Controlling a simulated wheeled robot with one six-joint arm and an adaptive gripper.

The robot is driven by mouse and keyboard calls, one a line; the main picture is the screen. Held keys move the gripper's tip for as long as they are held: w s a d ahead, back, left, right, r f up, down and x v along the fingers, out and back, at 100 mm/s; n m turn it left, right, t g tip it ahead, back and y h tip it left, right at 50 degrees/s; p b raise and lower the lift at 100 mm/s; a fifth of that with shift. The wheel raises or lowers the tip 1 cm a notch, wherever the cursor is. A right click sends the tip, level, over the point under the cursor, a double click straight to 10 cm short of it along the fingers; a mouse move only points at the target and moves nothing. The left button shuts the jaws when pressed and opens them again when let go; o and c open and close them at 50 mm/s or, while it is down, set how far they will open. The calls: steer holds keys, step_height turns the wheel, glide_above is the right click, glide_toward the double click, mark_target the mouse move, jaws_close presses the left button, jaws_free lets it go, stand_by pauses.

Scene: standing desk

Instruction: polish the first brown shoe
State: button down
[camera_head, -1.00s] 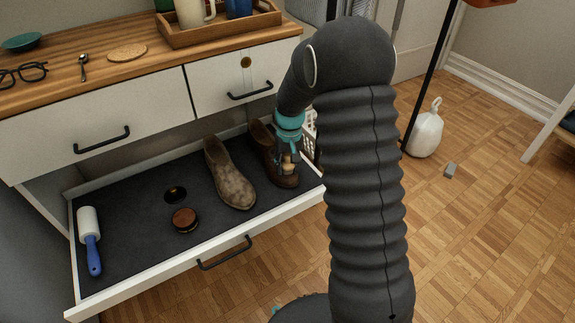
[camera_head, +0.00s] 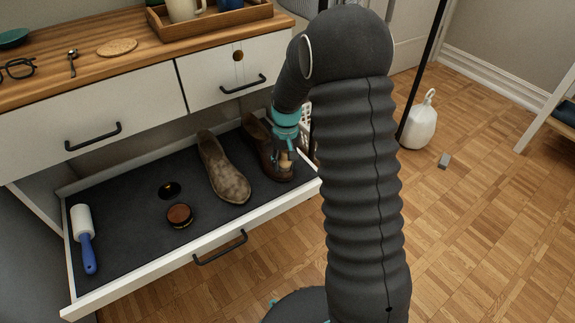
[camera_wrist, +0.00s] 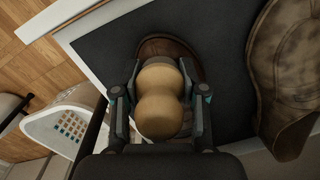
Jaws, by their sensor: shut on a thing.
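Two brown shoes lie in the open drawer (camera_head: 127,245). The right, darker brown shoe (camera_head: 254,130) is under my gripper (camera_head: 284,158). The left, scuffed and paler shoe (camera_head: 226,175) lies beside it, and also shows at the right of the wrist view (camera_wrist: 290,75). My gripper is shut on a light wooden brush handle (camera_wrist: 160,95), held over the dark shoe, whose toe (camera_wrist: 165,47) shows beyond the handle. The brush's bristles are hidden, so contact with the shoe cannot be told. A round polish tin (camera_head: 179,215) and an open dark lid or tin (camera_head: 169,190) lie left of the shoes.
A lint roller (camera_head: 84,238) with a blue handle lies at the drawer's left end. The wooden desk top (camera_head: 100,72) and its closed upper drawers overhang the back. A white basket (camera_wrist: 65,125) stands just beyond the drawer's side.

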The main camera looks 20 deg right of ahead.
steer(key=shift+w+a+r, duration=0.1)
steer(key=shift+w+a, duration=0.1)
steer(key=shift+w, duration=0.3)
steer(key=shift+w+a+r, duration=0.1)
steer(key=shift+w+a, duration=0.05)
steer(key=shift+w, duration=0.35)
